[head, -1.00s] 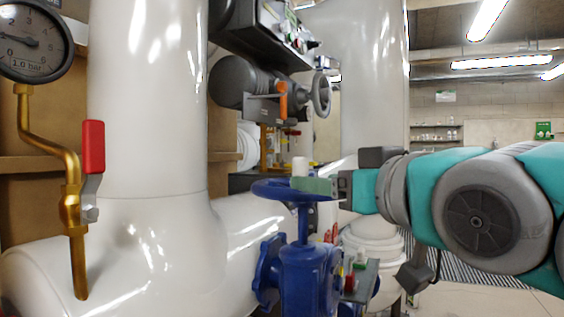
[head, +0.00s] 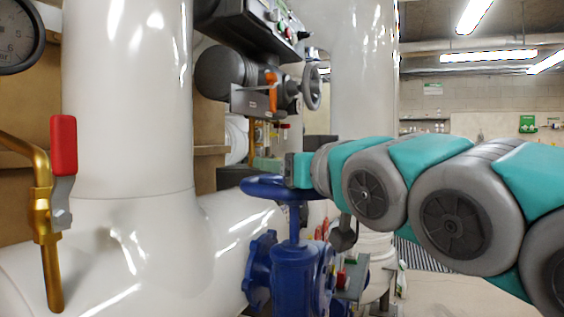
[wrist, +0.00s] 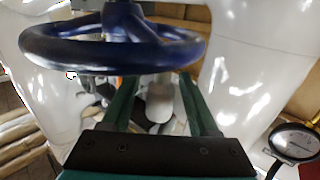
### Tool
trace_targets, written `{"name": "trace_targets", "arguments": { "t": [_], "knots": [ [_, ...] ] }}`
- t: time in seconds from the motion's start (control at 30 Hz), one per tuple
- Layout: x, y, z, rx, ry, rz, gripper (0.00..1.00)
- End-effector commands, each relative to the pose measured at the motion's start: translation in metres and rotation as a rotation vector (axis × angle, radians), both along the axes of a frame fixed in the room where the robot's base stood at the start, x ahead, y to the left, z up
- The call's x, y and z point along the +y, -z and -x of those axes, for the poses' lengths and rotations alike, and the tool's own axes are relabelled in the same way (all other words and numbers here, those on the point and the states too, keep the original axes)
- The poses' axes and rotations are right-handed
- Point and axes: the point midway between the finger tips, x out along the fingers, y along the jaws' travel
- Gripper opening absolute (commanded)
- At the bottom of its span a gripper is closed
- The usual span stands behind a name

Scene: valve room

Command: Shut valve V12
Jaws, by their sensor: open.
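A blue valve (head: 295,265) with a blue handwheel (head: 262,190) stands at the lower middle of the head view. I cannot read a V12 label on it. The handwheel also fills the upper left of the wrist view (wrist: 95,58). My gripper (head: 268,163) is just above or behind the handwheel in the head view, partly hidden by my arm. In the wrist view my gripper (wrist: 157,80) has its two green fingers apart, just below the rim in the picture. A pale cylinder (wrist: 160,101) shows between the fingers; I cannot tell its distance. I see no grip on the wheel.
Large white pipes (head: 125,90) stand left of and behind the valve. A brass pipe with a red lever (head: 63,145) and a gauge (head: 15,35) are at the left. A grey-wheeled valve (head: 311,87) sits higher up. Open floor is at the lower right.

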Motion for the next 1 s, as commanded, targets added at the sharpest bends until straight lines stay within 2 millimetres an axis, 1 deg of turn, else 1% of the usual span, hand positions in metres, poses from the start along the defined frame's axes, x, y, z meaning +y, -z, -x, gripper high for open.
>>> {"name": "trace_targets", "arguments": {
  "t": [0.1, 0.13, 0.6, 0.67, 1.0],
  "knots": [
    [-0.0002, 0.0000, 0.0003, 0.000, 0.000, 0.000, 0.61],
    [-0.0002, -0.0001, 0.0003, 0.000, 0.000, 0.000, 0.58],
    [-0.0003, -0.0001, 0.0005, 0.000, 0.000, 0.000, 0.06],
    [-0.0004, -0.0002, 0.0005, 0.000, 0.000, 0.000, 0.00],
    [-0.0003, -0.0001, 0.0005, 0.000, 0.000, 0.000, 0.00]
  ]
}}
